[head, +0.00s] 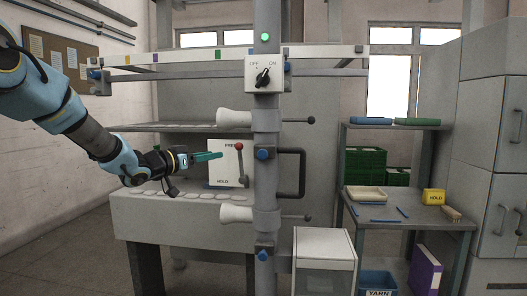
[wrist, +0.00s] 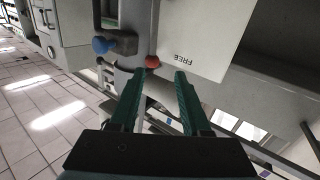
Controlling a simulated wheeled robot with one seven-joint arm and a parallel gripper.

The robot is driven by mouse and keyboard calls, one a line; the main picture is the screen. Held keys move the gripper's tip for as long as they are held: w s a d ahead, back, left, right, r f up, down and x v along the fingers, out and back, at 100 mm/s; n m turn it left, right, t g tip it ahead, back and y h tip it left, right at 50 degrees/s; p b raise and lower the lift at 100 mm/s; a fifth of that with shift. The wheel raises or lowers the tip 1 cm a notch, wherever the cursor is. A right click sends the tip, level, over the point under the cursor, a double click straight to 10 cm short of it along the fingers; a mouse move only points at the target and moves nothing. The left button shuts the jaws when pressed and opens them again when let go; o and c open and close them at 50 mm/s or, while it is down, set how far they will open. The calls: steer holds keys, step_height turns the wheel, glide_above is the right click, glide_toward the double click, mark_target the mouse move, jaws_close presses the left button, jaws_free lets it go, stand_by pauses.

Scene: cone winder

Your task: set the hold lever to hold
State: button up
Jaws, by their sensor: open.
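The hold lever (head: 241,162) is a dark grey rod with a red knob, mounted on a white plate (head: 222,172). The plate reads FREE at the top and HOLD at the bottom. The knob is up beside FREE. My gripper (head: 217,156) has green fingers and is in front of the plate, left of the knob in the head view. In the wrist view my gripper (wrist: 159,74) is open and empty. The red knob (wrist: 152,62) shows just past the fingertips there, with the word FREE to its right. The rod is mostly hidden in that view.
A grey upright post (head: 266,190) stands right of the plate, with white cones (head: 234,117), a dark handle (head: 293,172) and an OFF/ON switch box (head: 264,75). A bench (head: 175,215) runs below the plate. A shelf unit (head: 420,227) is at the right.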

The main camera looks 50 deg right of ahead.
mark_target(239, 151)
steer(key=shift+g, duration=0.3)
steer(key=d+p, duration=0.1)
steer(key=d, duration=0.2)
steer(key=s+d+p, duration=0.1)
steer(key=d, duration=0.2)
steer(key=d+p, duration=0.1)
steer(key=d, duration=0.3)
steer(key=shift+s+r, duration=0.25)
steer(key=shift+r, duration=0.05)
steer(key=shift+d+f+p, duration=0.15)
steer(key=shift+d+p, duration=0.25)
steer(key=shift+d, duration=0.35)
steer(key=shift+c, duration=0.2)
jaws_close()
